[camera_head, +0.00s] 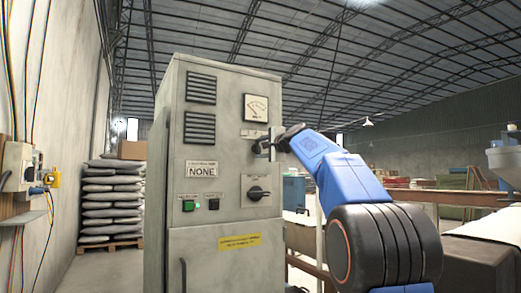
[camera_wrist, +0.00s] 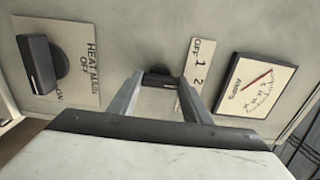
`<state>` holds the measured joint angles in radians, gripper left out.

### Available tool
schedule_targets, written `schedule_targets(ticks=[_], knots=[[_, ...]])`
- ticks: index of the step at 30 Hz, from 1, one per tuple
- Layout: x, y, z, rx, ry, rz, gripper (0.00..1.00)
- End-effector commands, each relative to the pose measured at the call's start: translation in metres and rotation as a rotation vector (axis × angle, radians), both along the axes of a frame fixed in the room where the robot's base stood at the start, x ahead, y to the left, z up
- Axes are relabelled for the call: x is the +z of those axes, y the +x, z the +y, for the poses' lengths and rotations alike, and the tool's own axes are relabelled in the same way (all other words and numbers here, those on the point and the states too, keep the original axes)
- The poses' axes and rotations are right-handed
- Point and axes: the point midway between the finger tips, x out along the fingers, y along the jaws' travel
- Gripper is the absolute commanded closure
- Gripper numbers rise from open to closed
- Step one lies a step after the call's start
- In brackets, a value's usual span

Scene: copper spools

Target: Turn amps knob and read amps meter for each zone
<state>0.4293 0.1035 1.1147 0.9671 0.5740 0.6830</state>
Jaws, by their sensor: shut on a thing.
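A grey control cabinet (camera_head: 225,125) stands in front of me. Its amps meter (camera_head: 256,108) is at the upper right; in the wrist view the amps meter (camera_wrist: 257,86) shows a slanted red needle, but its scale is too small to read surely. My gripper (camera_head: 266,147) is at the cabinet front just below the meter. In the wrist view my gripper (camera_wrist: 162,78) is shut on the dark amps knob (camera_wrist: 163,80), beside a plate marked OFF, 1, 2. The fingers partly hide the knob, and its setting is unclear.
A lower rotary switch (camera_head: 257,191), marked HEAT in the wrist view (camera_wrist: 40,66), sits below. A sign (camera_head: 202,170) reads NONE, above a lit green button (camera_head: 188,206) and a dark button (camera_head: 213,204). Stacked sacks (camera_head: 112,200) stand behind left.

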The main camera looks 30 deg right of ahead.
Motion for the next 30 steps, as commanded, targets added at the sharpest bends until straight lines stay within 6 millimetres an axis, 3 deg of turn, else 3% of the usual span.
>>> schedule_targets(ticks=[11, 12, 14, 24, 30], knots=[[-0.002, 0.000, -0.001, 0.000, 0.006, 0.003, 0.79], [-0.002, 0.000, -0.001, 0.000, 0.006, 0.003, 0.52], [-0.002, 0.000, -0.001, 0.000, 0.005, 0.003, 0.38], [-0.001, -0.001, 0.000, 0.000, 0.005, 0.001, 0.38], [0.001, -0.020, -0.001, -0.002, 0.006, 0.000, 0.38]])
